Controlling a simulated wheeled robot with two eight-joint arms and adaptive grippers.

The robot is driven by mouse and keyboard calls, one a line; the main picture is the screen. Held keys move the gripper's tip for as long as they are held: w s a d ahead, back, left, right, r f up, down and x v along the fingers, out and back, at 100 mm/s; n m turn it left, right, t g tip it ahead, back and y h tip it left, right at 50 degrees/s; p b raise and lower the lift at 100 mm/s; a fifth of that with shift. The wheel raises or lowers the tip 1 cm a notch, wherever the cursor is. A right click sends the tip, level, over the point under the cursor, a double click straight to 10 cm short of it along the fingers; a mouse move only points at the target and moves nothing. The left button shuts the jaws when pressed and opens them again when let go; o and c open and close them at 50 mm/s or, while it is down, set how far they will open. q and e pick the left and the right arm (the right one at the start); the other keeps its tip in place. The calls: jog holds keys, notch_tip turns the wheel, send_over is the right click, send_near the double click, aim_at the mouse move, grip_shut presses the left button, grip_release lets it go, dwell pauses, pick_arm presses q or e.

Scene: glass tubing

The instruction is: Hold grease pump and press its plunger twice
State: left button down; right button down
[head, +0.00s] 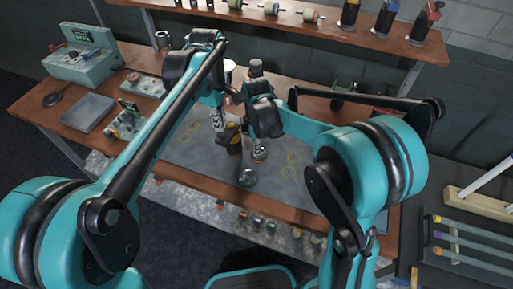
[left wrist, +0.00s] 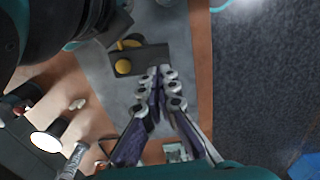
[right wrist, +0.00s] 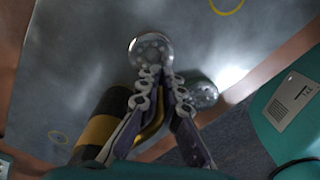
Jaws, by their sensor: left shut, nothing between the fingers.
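The grease pump, a black body with a yellow band, shows at mid-table in the head view (head: 233,138) and beside the fingers in the right wrist view (right wrist: 97,128). A dark block with yellow round parts, likely the same pump, lies beyond the fingertips in the left wrist view (left wrist: 123,66). My left gripper (left wrist: 159,71) is shut and empty, above the mat near the pump (head: 218,115). My right gripper (right wrist: 160,72) has its fingertips close together beside the pump; whether anything is between them is unclear. The plunger cannot be made out clearly.
Shiny round pieces (head: 247,177) stand on the grey mat (head: 190,150) by the right gripper. A green box (head: 82,62) and a grey tray (head: 88,112) are at the left of the table. A shelf (head: 340,30) with bottles runs behind.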

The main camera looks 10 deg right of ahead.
pick_arm(q)
jog(key=shift+f, duration=0.15)
dwell(0.3)
jog(key=shift+f, duration=1.25)
jog(key=shift+r, duration=0.8)
jog(key=shift+f, duration=0.15)
jog(key=shift+f, duration=0.65)
jog(key=shift+r, duration=0.8)
